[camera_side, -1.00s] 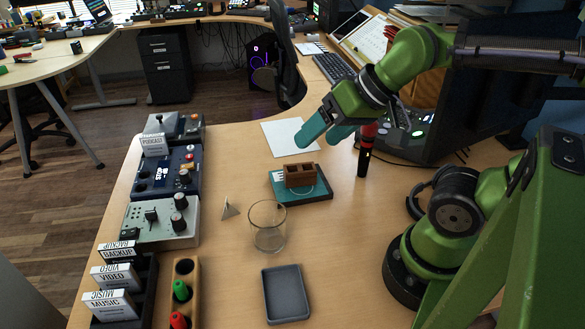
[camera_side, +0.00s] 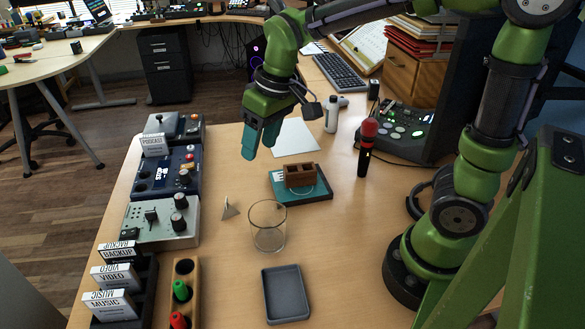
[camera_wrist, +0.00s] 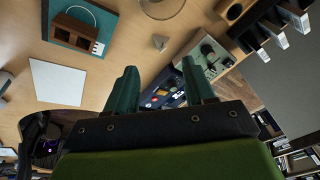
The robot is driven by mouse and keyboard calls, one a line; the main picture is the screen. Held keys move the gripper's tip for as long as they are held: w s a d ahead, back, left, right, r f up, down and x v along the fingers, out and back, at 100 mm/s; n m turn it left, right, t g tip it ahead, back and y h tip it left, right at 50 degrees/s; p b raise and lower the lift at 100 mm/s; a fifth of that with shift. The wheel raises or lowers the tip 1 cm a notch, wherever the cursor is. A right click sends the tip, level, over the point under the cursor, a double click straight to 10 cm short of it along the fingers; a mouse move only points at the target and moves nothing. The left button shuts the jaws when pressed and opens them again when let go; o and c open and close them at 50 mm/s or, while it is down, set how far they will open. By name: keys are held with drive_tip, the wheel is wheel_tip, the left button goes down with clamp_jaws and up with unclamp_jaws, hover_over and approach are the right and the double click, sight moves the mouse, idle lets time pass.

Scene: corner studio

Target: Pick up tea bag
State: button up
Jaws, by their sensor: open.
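The tea bag (camera_side: 229,208), a small pale pyramid, sits on the desk left of a clear glass (camera_side: 267,228). In the wrist view the tea bag (camera_wrist: 159,43) shows small, beyond and between my fingertips, with the glass (camera_wrist: 161,7) above it. My gripper (camera_side: 259,145) hangs in the air with teal fingers pointing down. It is behind the tea bag and well above the desk. In the wrist view my gripper (camera_wrist: 158,68) has its two fingers wide apart with nothing between them.
A brown wooden holder (camera_side: 300,174) stands on a teal board (camera_side: 319,195) right of the tea bag. Control boxes (camera_side: 160,224) line the left edge. A grey tray (camera_side: 286,295) lies in front. A microphone (camera_side: 366,148) stands upright at right. White paper (camera_side: 296,138) lies behind.

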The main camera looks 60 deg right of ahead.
sight(226, 201)
drive_tip(key=w+a+f+n+g+h, duration=0.1)
drive_tip(key=w+f+n, duration=0.15)
drive_tip(key=w, duration=0.25)
drive_tip(key=w+a+f+n+g, duration=0.1)
drive_tip(key=w+a+n+g, duration=0.1)
drive_tip(key=w+n, duration=0.2)
drive_tip(key=f, duration=1)
drive_tip(key=shift+w+d+f, duration=0.25)
drive_tip(key=shift+f, duration=0.1)
drive_tip(key=shift+w+f, duration=0.15)
drive_tip(key=shift+f, duration=1.25)
drive_tip(key=shift+w+f, duration=0.1)
drive_tip(key=shift+f, duration=1.25)
drive_tip(key=c, duration=1)
clamp_jaws()
